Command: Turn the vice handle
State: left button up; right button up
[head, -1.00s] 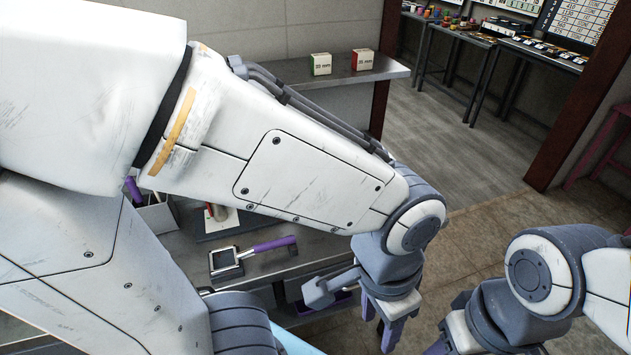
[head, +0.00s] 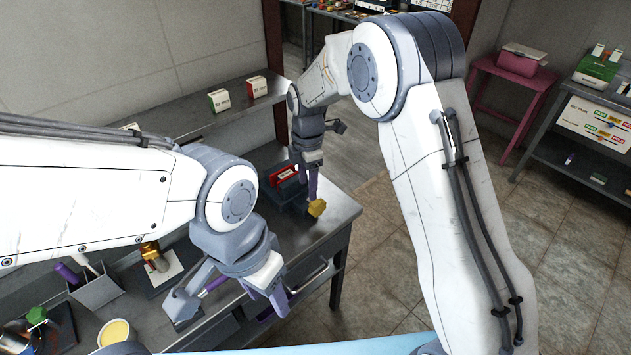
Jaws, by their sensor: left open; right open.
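A dark vice (head: 287,195) with a red block (head: 284,175) at its top stands near the right end of the grey workbench. A yellow knob (head: 317,208), which looks like the vice handle's end, sits at its front right. My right gripper (head: 313,193) is open, pointing down right at the yellow knob; whether it touches cannot be told. My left gripper (head: 273,302) is open and empty, lower in the view, over the front of the bench. My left arm hides part of the bench.
Two small boxes (head: 257,87) stand on the shelf behind. A pink stool (head: 512,75) stands far right; floor is clear between.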

aim_at(317, 201)
jog(key=w+d+f+n, duration=0.1)
jog(key=w+d+f+n+p, duration=0.1)
jog(key=w, duration=0.1)
jog(key=w+d+f+n+p, duration=0.1)
jog(key=w, duration=0.1)
notch_tip(317, 201, down, 9)
jog(key=p, duration=0.3)
jog(key=shift+f+p, duration=0.3)
jog(key=shift+f, duration=0.3)
pick_arm(q)
notch_tip(317, 201, up, 7)
jog(key=shift+f, duration=0.1)
pick_arm(e)
grip_shut()
